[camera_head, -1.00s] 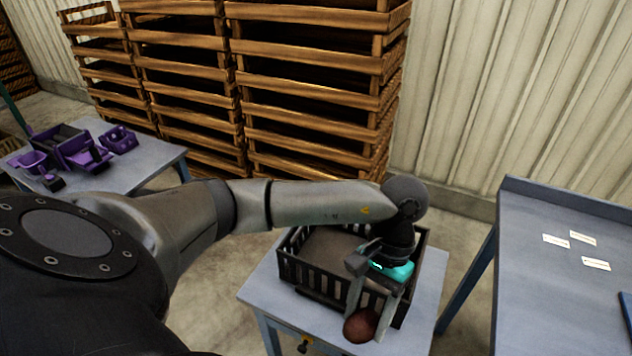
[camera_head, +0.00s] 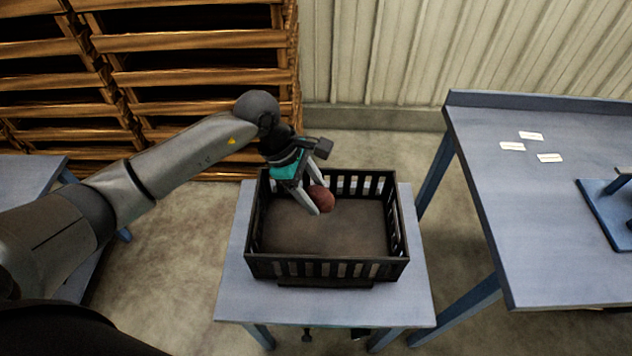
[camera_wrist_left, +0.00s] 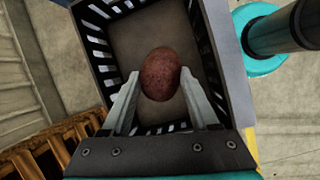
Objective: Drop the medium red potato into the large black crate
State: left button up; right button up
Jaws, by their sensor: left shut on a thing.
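The medium red potato (camera_head: 321,199) is between the fingers of my left gripper (camera_head: 316,196). It also shows in the left wrist view (camera_wrist_left: 161,74), between the two fingertips (camera_wrist_left: 160,92). The left gripper is shut on it. The large black crate (camera_head: 327,269) stands on a small blue table and looks empty, with a brown floor and slatted walls. The gripper and potato are over the back left part of the crate's opening. In the left wrist view the crate (camera_wrist_left: 100,50) lies behind the potato. My right gripper is not in view.
The small blue table (camera_head: 240,300) holds the crate. A larger blue table (camera_head: 480,190) with white labels (camera_head: 531,136) stands to the right. Wooden crates (camera_head: 200,82) are stacked behind on the left. A gap of floor separates the tables.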

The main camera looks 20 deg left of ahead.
pick_arm(q)
jog(key=shift+w+f+n+t, duration=0.1)
jog(key=shift+w+n+t, duration=0.2)
jog(key=shift+w+n, duration=0.45)
notch_tip(320, 180, down, 6)
jog(key=w+n+t+b, duration=0.1)
jog(key=n+b, duration=0.2)
jog(key=b, duration=0.2)
jog(key=shift+w+a+y, duration=0.15)
jog(key=shift+a+y, duration=0.1)
jog(key=shift+y, duration=0.15)
jog(key=o, duration=1.2)
jog(key=shift+f, duration=0.1)
jog(key=o, duration=0.3)
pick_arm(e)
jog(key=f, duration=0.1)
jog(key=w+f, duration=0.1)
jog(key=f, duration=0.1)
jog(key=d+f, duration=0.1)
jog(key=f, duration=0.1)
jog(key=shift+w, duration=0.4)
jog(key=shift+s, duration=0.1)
